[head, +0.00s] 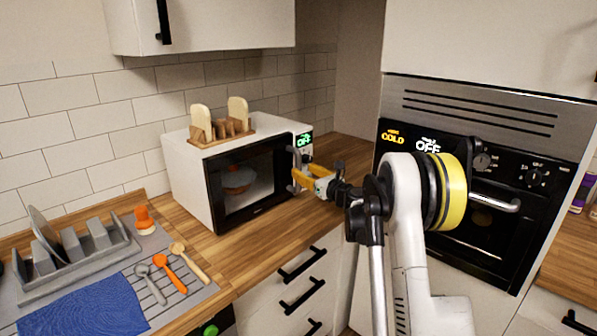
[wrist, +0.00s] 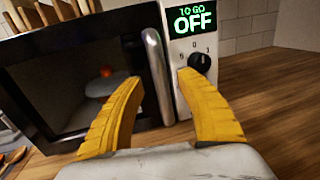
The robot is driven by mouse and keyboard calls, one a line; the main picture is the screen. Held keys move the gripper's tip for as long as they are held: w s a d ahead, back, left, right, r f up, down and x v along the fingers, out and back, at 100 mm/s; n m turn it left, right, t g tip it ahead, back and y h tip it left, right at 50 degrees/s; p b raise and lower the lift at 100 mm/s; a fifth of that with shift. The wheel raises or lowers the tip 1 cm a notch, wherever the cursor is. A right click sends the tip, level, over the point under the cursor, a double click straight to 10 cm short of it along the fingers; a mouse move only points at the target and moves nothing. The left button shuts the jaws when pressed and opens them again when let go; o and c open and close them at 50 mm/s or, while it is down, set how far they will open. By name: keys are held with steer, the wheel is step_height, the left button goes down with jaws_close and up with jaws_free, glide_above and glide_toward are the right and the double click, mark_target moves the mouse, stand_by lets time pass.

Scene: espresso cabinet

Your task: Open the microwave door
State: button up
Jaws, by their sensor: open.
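The white microwave (head: 190,172) stands on the wooden counter with its black-framed glass door (head: 255,207) shut. A dish with an orange item shows dimly through the glass. The silver vertical door handle (wrist: 156,72) is at the door's right edge, beside the control panel (wrist: 196,50) with a dark knob and a green OFF display. My gripper (head: 305,178) is at the microwave's front right, near the handle. In the wrist view its yellow fingers (wrist: 160,88) are spread apart, with the handle beyond and between the tips. I cannot tell whether a finger touches it.
A wooden rack with bread slices (head: 222,127) sits on the microwave. A built-in oven (head: 480,190) stands to the right, close to my arm. A grey dish rack (head: 80,255), utensils and a blue cloth (head: 85,305) lie at left. Counter in front of the door is clear.

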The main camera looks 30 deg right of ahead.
mark_target(300, 168)
steer(key=shift+w+a+b, duration=0.15)
steer(key=shift+w, duration=0.75)
steer(key=shift+w+a+b, duration=0.1)
steer(key=shift+w+b, duration=0.05)
steer(key=shift+w, duration=0.7)
jaws_close()
steer(key=shift+s, duration=0.1)
